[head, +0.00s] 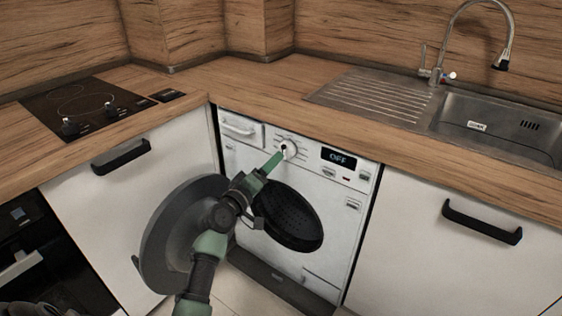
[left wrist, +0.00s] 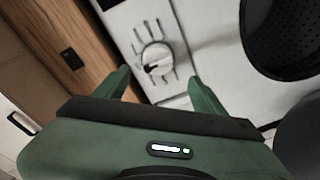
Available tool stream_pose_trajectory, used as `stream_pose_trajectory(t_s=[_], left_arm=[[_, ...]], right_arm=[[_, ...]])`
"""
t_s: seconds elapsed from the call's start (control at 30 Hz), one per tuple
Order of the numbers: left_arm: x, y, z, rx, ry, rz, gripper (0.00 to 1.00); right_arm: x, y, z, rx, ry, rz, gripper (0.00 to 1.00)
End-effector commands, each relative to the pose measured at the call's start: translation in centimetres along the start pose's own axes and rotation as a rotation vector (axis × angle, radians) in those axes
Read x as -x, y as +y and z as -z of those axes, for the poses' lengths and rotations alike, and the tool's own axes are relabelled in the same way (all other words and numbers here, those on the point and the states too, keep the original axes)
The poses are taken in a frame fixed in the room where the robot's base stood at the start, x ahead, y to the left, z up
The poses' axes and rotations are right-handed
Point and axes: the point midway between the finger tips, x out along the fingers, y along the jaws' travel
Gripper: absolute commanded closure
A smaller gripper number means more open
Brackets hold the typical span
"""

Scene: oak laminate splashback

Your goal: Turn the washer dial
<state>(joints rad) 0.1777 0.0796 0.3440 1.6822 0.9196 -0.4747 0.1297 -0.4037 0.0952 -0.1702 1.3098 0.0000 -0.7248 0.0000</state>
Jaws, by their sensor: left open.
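The washer (head: 338,205) is a white front-loader under the counter, its small display (head: 339,159) reading OFF. Its round white dial (head: 289,148) has a dark pointer and printed marks around it. The dial also shows in the left wrist view (left wrist: 156,59), with the pointer toward the lower left. My left gripper (head: 279,158) is green and open, in front of the dial and partly over it in the head view. In the left wrist view its fingers (left wrist: 158,76) are spread, with the dial beyond and between them, apparently not touched. My right gripper is not in view.
The washer's round door (head: 165,232) stands open to the left, close to my left arm, and the drum (head: 290,217) shows. Wooden countertop (head: 262,88) overhangs above. A cooktop (head: 88,105) is at left, a sink (head: 490,118) at right.

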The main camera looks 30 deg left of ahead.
Motion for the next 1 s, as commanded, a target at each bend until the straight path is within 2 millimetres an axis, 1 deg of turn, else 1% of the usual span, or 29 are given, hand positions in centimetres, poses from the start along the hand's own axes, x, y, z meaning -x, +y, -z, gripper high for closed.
stream_pose_trajectory(t_s=[0.07, 0.3, 0.4, 0.5, 0.6, 0.83, 0.87, 0.9, 0.97, 1.0], left_arm=[[-0.9, 0.3, 0.2, 0.005, 0.004, -0.007, 0.3], [-4.8, 0.2, 0.1, 0.004, 0.003, -0.005, 0.3], [-6.1, 0.1, 0.1, 0.003, 0.002, -0.004, 0.3], [-7.0, 0.2, 0.1, 0.002, 0.002, -0.004, 0.3], [-7.4, 0.1, 0.0, 0.002, 0.001, -0.002, 0.3], [-7.5, 0.1, 0.1, 0.0, 0.001, -0.002, 0.3], [-7.5, 0.1, 0.1, 0.0, 0.001, -0.002, 0.32], [-7.5, 0.1, 0.1, 0.0, 0.001, -0.002, 0.44], [-7.5, 0.1, 0.1, 0.0, 0.001, -0.002, 0.6], [-7.5, 0.1, 0.1, 0.0, 0.001, -0.002, 0.71]], right_arm=[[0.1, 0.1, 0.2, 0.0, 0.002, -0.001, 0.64], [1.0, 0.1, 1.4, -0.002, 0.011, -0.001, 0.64], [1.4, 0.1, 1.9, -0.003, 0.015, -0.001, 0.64], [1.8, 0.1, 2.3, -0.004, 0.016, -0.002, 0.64], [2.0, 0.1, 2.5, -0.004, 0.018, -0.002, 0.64], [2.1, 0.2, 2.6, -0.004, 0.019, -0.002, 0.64], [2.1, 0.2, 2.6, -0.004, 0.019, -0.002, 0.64], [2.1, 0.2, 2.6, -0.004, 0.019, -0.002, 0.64], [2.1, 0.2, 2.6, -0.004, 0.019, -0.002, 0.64], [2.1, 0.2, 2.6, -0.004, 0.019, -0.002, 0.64]])
